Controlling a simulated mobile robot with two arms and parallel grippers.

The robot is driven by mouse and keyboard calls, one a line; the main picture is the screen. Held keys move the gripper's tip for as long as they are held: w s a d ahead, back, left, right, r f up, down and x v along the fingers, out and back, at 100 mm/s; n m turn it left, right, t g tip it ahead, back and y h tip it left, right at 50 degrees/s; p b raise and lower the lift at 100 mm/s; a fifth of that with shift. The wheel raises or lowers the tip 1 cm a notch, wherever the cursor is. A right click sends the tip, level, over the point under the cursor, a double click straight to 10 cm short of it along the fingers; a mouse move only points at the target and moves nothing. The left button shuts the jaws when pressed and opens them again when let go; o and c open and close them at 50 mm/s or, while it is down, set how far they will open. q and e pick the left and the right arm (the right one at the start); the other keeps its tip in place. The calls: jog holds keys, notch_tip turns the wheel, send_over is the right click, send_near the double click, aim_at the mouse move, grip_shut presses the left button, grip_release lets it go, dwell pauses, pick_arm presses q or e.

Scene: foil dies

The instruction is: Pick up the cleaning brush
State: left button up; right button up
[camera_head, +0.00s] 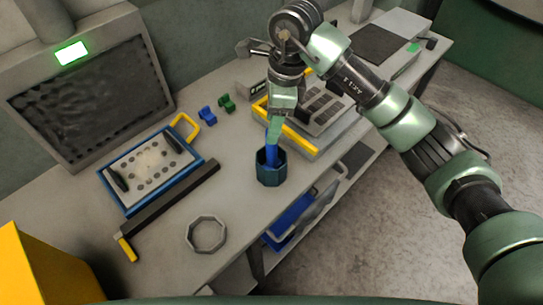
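A dark blue-teal octagonal cup (271,171) stands upright near the front edge of the bench. A blue handle-like piece (271,153) stands in it; its lower part is hidden, so I cannot tell if it is the cleaning brush. My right gripper (274,135) points down directly over the cup, its pale green fingers at the top of the blue piece. I cannot tell whether they grip it. A long dark bar with a yellow handle (127,248) lies on the bench to the left; it may also be a brush. My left gripper is out of view.
A blue-framed tray (127,201) with a die plate lies left of the dark bar. A grey ring (206,234) lies in front. Small blue (208,115) and green (227,102) pieces lie behind. A yellow-handled tray (301,140) is close right of the cup. A screened machine (86,92) stands at back left.

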aim_at(272, 155)
jog(key=f+p, duration=0.1)
jog(key=f, duration=0.1)
jog(key=f+p, duration=0.1)
jog(key=f, duration=0.1)
jog(key=f+p, duration=0.1)
jog(key=f, duration=0.2)
jog(key=shift+s+a, duration=0.2)
jog(key=shift+a, duration=0.15)
jog(key=shift+f, duration=0.3)
jog(key=shift+w, duration=0.1)
grip_shut()
